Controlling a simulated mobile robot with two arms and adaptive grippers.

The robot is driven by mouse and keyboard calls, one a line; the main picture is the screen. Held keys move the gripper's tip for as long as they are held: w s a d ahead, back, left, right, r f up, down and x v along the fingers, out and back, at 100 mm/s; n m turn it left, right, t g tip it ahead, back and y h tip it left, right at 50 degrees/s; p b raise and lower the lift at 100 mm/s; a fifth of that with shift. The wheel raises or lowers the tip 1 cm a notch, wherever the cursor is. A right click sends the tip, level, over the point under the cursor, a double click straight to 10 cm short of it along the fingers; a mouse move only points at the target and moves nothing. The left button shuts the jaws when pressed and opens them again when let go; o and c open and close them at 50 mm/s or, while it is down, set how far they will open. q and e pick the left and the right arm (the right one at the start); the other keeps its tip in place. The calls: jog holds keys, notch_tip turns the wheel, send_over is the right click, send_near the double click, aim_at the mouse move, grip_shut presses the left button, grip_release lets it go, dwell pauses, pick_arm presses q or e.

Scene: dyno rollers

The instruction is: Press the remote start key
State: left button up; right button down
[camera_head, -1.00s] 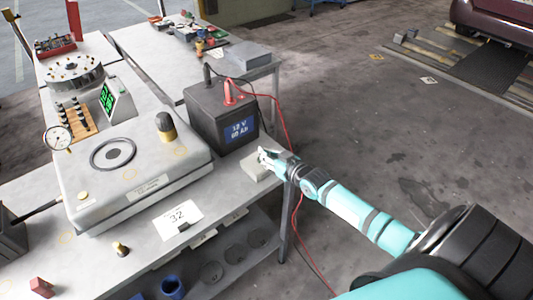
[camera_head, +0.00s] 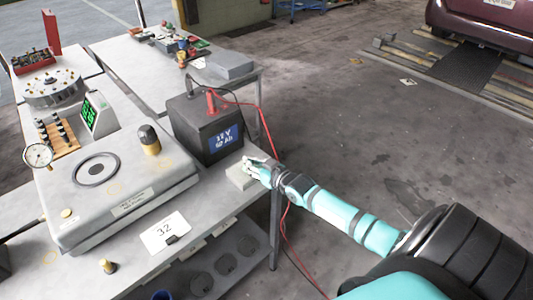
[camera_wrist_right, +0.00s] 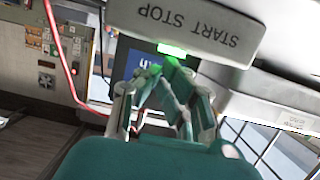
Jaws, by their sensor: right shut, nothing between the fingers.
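The remote (camera_head: 240,177) is a small pale grey box on the front right corner of the bench, in front of the battery. In the right wrist view the remote (camera_wrist_right: 190,25) fills the top, with START STOP lettering upside down. A bright green lit part (camera_wrist_right: 172,49) shows at its lower edge. My right gripper (camera_head: 251,164) is at the box; in the wrist view its fingertips (camera_wrist_right: 168,64) are shut and empty, just below the green part. Whether they touch it I cannot tell. The key's face is not clearly visible. My left gripper is out of view.
A black battery (camera_head: 190,132) with red and black cables stands behind the remote. A grey machine (camera_head: 125,190) with a round disc and a dark knob fills the bench's left. A card marked 32 (camera_head: 165,232) lies in front.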

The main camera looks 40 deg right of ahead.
notch_tip(320, 180, up, 3)
jog(key=shift+w+f+p, duration=0.1)
jog(key=shift+w+p, duration=0.05)
jog(key=shift+p, duration=0.45)
pick_arm(q)
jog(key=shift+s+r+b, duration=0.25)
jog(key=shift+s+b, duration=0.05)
jog(key=shift+b, duration=0.6)
pick_arm(e)
jog(key=a+v, duration=0.1)
jog(key=v, duration=0.9)
jog(key=shift+d, duration=0.45)
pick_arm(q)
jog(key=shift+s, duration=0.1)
